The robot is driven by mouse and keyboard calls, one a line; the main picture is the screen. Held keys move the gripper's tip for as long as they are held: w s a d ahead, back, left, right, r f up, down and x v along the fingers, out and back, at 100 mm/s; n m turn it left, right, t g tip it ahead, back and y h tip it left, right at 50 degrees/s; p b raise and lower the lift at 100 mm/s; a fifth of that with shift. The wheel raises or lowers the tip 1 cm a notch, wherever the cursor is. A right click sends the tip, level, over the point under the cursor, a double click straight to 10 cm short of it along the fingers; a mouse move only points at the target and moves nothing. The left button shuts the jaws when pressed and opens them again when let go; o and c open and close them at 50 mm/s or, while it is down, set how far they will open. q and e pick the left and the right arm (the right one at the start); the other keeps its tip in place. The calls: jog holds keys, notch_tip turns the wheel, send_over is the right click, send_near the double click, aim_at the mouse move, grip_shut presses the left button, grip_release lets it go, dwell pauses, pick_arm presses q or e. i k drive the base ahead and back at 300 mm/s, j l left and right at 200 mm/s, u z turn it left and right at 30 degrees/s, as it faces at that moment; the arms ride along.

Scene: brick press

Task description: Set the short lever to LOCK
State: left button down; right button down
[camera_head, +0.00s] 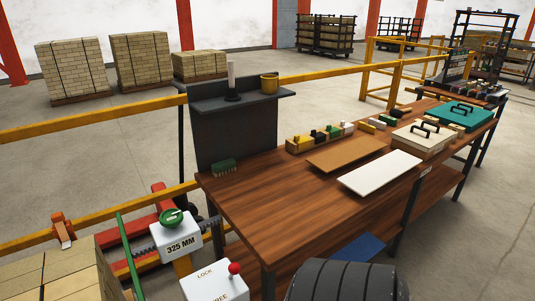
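The short lever (235,268) has a red ball knob and stands on a white box (206,289) at the bottom of the head view. The box top carries the word LOCK towards its upper left and a partly hidden word, seemingly FREE, lower down at the right. The knob is at the right side of the box, apart from the word LOCK. I cannot tell for certain which setting the lever is at. The bottom of the box is cut off by the picture edge. Neither of my grippers is in view.
A box marked 325 MM (178,243) with a green handwheel (173,217) stands just behind. Stacked bricks (60,280) lie at lower left. A wooden workbench (255,195) with boards and tools fills the right. Yellow rails (90,122) cross behind.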

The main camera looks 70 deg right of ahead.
aim_at(234, 269)
jog(key=z, duration=1.75)
